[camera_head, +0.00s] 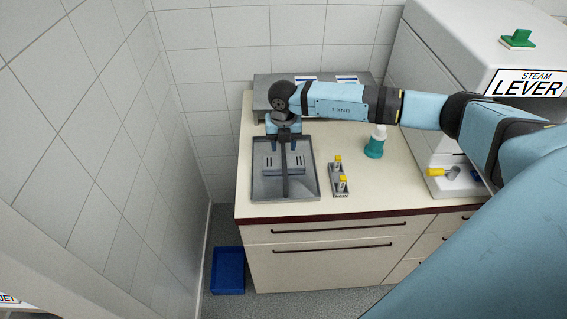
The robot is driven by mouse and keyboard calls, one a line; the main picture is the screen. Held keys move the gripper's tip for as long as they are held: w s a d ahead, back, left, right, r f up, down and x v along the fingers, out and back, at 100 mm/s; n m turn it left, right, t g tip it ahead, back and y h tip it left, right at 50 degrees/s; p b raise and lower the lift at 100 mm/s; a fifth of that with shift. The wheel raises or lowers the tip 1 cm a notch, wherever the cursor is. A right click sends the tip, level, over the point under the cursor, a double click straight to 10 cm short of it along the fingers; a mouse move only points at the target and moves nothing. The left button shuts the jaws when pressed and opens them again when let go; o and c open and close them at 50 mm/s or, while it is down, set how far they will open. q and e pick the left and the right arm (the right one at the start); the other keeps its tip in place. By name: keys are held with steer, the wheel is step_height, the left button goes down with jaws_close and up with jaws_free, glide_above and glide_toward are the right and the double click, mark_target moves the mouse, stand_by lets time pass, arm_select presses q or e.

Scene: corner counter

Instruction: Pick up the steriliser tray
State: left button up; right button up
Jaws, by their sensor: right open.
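The steriliser tray (310,190) looks like the grey metal tray with raised edges, lying flat on the counter near its left front corner. A dark bar or handle runs along its middle, over a grey slotted insert. My right gripper (284,149) points down over the back part of the tray, its two fingers apart on either side of the dark bar. I cannot tell whether the fingers touch it. My right wrist hides the tray's back edge. My left gripper does not show.
A small rack with yellow-capped vials (340,180) stands just right of the tray. A teal bottle (375,147) stands farther right. A grey metal unit (262,90) is behind, and the white steam machine (440,60) is at right. A blue bin (228,271) is on the floor.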

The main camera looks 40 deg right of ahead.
step_height(320, 180, down, 2)
steer(key=shift+c, duration=0.2)
jaws_close()
steer(key=shift+r, duration=0.1)
